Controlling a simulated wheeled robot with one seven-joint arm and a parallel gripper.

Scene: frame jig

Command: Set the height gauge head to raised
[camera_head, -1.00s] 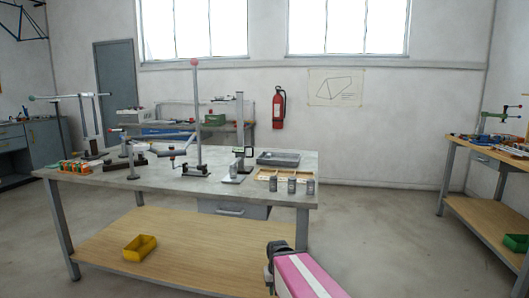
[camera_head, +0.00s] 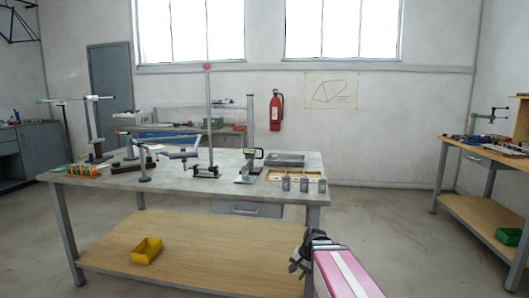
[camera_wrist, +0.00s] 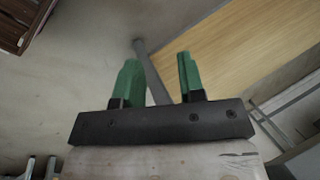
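The height gauge (camera_head: 250,122) stands upright near the back right part of the grey workbench (camera_head: 110,182) in the head view. It is a slim grey column on a base. A small dark and green part on it, which looks like its head (camera_head: 258,153), sits low on the column near the bench top. My gripper (camera_head: 298,262) is in front of the bench, low and to the right, well apart from the gauge. In the wrist view my gripper (camera_wrist: 158,80) has its two green fingers apart with nothing between them. The gauge is not in the wrist view.
A tall rod with a red ball (camera_head: 208,67) stands left of the gauge. A grey tray (camera_head: 285,159) and several grey cups (camera_head: 304,185) are to its right. A yellow bin (camera_head: 146,250) is on the lower shelf. Floor right of the bench is clear.

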